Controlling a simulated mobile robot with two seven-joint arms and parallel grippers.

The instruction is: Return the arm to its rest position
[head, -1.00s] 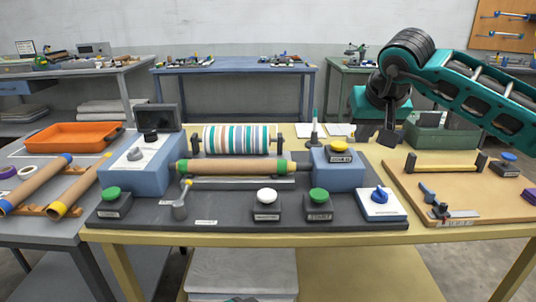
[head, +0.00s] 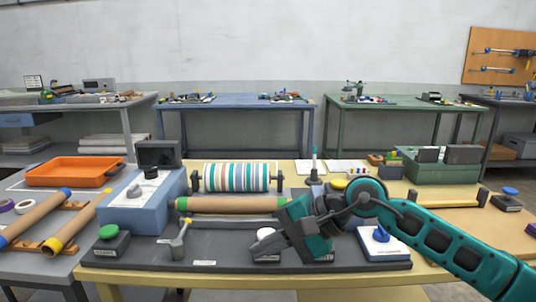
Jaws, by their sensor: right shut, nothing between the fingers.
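My right arm comes in from the lower right in the head view. Its gripper (head: 268,246) is low over the front of the calender press's dark base plate (head: 220,254), by the white button (head: 265,235). The gripper is shut and holds nothing visible. It and the arm hide most of the right-hand block and the button box to the right of the white one. I cannot tell whether the gripper touches the white button. The striped roller (head: 236,177) and the brown roller (head: 225,204) lie across the press behind the gripper. My left gripper does not show.
A blue knob box (head: 384,243) sits right beside my arm. A lever (head: 180,240) and a green button (head: 108,232) stand to the left. An orange tray (head: 72,172) lies on the left table. A green case (head: 440,167) stands behind my arm.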

